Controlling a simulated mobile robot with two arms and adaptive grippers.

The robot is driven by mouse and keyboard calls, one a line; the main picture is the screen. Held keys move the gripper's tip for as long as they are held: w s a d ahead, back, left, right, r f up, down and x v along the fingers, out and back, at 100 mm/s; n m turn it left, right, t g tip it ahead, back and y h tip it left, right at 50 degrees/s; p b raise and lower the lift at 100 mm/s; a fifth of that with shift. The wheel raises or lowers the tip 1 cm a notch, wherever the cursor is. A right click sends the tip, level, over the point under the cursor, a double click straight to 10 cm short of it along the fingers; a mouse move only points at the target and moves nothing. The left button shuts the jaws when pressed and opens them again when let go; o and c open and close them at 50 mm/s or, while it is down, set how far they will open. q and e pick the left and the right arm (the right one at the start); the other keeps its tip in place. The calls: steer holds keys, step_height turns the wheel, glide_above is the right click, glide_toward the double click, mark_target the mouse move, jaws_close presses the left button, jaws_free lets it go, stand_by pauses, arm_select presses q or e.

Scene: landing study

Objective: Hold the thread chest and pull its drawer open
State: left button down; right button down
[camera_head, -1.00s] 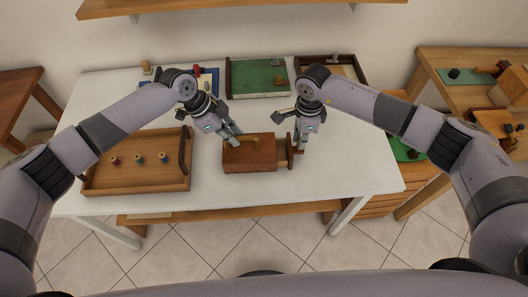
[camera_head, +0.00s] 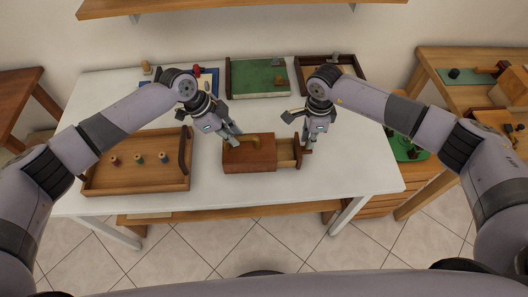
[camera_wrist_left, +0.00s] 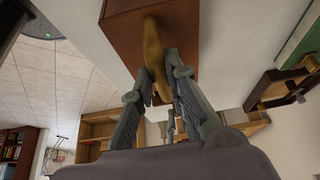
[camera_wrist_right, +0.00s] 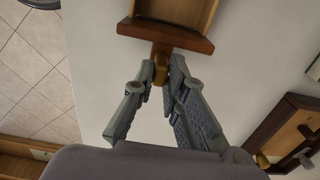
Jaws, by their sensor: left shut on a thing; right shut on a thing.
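The thread chest (camera_head: 250,157) is a reddish-brown wooden box on the white table, with a brass handle (camera_head: 256,137) on its top. My left gripper (camera_head: 232,138) is shut on this handle, which also shows between the fingers in the left wrist view (camera_wrist_left: 154,52). The drawer (camera_head: 287,152) sticks out of the chest's right side, its light interior showing. My right gripper (camera_head: 308,146) is shut on the small knob (camera_wrist_right: 160,70) of the drawer front (camera_wrist_right: 165,36). The drawer's inside is only partly visible.
A wooden tray (camera_head: 140,188) with several spools stands left of the chest. A green-bottomed tray (camera_head: 259,77) and a dark-rimmed tray (camera_head: 362,73) lie at the back. The table's front and right are clear.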

steer(key=shift+d, duration=0.45)
steer(key=c, duration=1.5)
jaws_free()
steer(key=shift+c, duration=0.2)
steer(key=shift+a, duration=0.1)
step_height(320, 180, up, 12)
